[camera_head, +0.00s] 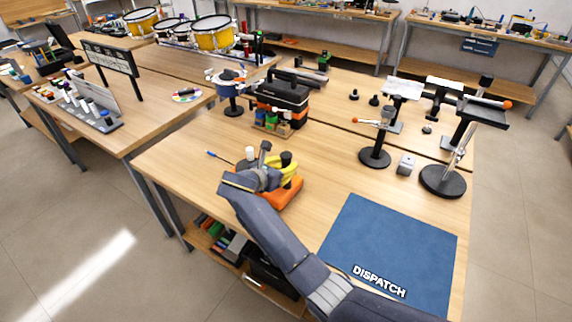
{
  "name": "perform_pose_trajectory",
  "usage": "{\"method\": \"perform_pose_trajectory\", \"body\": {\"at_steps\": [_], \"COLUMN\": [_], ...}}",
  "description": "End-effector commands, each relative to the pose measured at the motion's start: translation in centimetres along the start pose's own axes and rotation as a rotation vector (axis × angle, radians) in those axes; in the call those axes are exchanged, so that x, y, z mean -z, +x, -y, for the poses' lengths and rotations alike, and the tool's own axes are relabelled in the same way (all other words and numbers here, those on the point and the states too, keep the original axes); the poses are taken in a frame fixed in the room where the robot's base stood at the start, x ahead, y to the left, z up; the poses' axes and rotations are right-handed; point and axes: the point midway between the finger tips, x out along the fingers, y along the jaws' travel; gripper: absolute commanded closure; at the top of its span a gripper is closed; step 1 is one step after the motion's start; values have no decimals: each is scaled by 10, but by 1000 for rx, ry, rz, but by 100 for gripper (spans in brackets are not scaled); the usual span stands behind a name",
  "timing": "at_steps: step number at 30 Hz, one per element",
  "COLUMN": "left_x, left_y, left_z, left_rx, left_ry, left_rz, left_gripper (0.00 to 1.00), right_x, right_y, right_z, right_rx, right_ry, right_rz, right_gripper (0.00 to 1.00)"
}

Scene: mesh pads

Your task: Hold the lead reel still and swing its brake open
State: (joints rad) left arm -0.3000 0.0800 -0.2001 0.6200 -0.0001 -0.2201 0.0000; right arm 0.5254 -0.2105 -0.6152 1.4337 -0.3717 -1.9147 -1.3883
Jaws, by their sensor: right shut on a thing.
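What looks like the lead reel (287,193) sits on the near wooden table, with an orange base, a yellow part and a dark knob on top. A thin lead with a blue tip (211,154) lies on the table to its left. My right gripper (262,170) is at the reel's left side and shut on a part of it. The gripper and wrist hide much of the reel, so I cannot tell which part is held or how the brake stands. A white cap-like piece shows just behind the gripper. My left gripper is not in view.
A blue "DISPATCH" mat (390,240) lies empty to the right, partly behind my right forearm. A black toolbox (282,100) stands behind the reel. Several stands with round black bases, one here (375,157), are at the right. The table left of the reel is mostly clear.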

Motion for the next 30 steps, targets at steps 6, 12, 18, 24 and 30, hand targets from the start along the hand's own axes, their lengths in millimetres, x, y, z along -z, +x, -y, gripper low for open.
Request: {"method": "perform_pose_trajectory", "body": {"at_steps": [6,12,18,24,30], "left_x": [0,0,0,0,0], "left_y": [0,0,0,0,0], "left_z": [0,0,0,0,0], "left_rx": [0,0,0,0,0], "left_ry": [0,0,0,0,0], "left_rz": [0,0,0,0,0], "left_gripper": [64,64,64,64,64], "right_x": [0,1,3,7,6], "right_y": [0,0,1,2,2], "right_z": [0,0,0,1,0], "right_rx": [0,0,0,2,1], "right_ry": [-2,-2,-3,-8,-5], "right_rz": [0,0,-1,-4,-3], "right_gripper": [100,100,100,80,100]}}
